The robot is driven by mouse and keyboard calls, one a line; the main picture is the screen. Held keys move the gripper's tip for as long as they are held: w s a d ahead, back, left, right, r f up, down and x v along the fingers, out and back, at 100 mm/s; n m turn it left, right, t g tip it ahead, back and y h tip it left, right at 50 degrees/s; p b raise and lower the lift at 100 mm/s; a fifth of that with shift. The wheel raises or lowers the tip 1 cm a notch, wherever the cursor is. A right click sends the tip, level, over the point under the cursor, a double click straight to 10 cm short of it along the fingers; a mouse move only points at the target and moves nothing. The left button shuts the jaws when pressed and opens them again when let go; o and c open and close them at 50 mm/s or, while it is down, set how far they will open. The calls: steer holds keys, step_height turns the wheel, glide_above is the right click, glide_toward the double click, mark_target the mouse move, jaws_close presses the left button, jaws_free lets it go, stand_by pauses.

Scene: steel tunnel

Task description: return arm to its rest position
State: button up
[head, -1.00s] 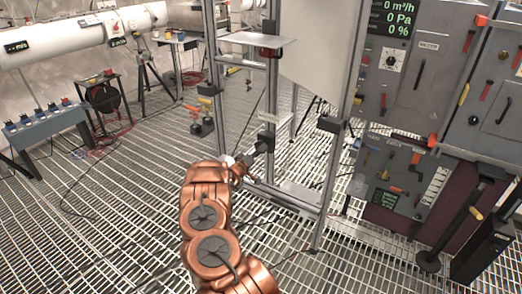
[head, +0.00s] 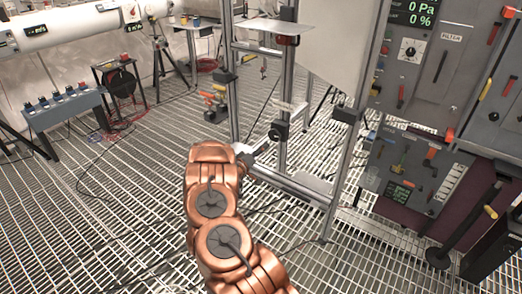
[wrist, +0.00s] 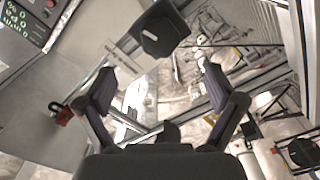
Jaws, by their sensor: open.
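My copper arm (head: 212,205) rises from the bottom of the head view, its upper end near the metal frame (head: 285,95). In the head view the end of the arm is small and dark against the frame, and the fingers cannot be made out. In the wrist view my gripper (wrist: 160,90) shows its two dark fingers wide apart, with nothing held between them. A black block (wrist: 160,30) with a pale mark appears beyond the fingertips; I cannot tell its distance.
A grey control panel (head: 425,60) with levers stands at the right. A blue-grey bench (head: 65,110) with knobs is at the left, below a white pipe (head: 75,22). The grated floor (head: 110,220) at the left is mostly clear, with some cables.

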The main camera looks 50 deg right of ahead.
stand_by(0.4)
steer(key=w+a+r+n+t+y+p, duration=0.1)
steer(key=w+a+r+t+y, duration=0.3)
steer(key=w+a, duration=0.5)
steer(key=w+a+r+n+t+y+p, duration=0.1)
steer(key=w+a+r+t+y, duration=0.3)
steer(key=w+a, duration=0.55)
steer(key=a+r+n+t+y+p, duration=0.15)
steer(key=a+r+y, duration=0.35)
steer(key=a, duration=0.7)
steer(key=a+r+n+y+p, duration=0.15)
steer(key=a+r+y, duration=0.4)
steer(key=a, duration=0.75)
steer(key=s+a+r+n+g+y+p, duration=0.15)
steer(key=s+a+r, duration=0.25)
steer(key=s+a, duration=0.45)
steer(key=s+a+r+n+g+y, duration=0.1)
steer(key=s+a+r+n+g, duration=0.2)
steer(key=s+a, duration=0.55)
steer(key=s+d+r+g+h, duration=0.1)
steer(key=s+g, duration=0.1)
steer(key=s, duration=0.9)
steer(key=s+d+r+m+g+h+p, duration=0.1)
steer(key=s+d+r+g, duration=0.1)
steer(key=s, duration=1)
steer(key=s+d+r+m+g+h+p, duration=0.1)
steer(key=s+d+g, duration=0.1)
steer(key=s, duration=1)
steer(key=shift+r+g, duration=0.2)
steer(key=shift+g, duration=0.5)
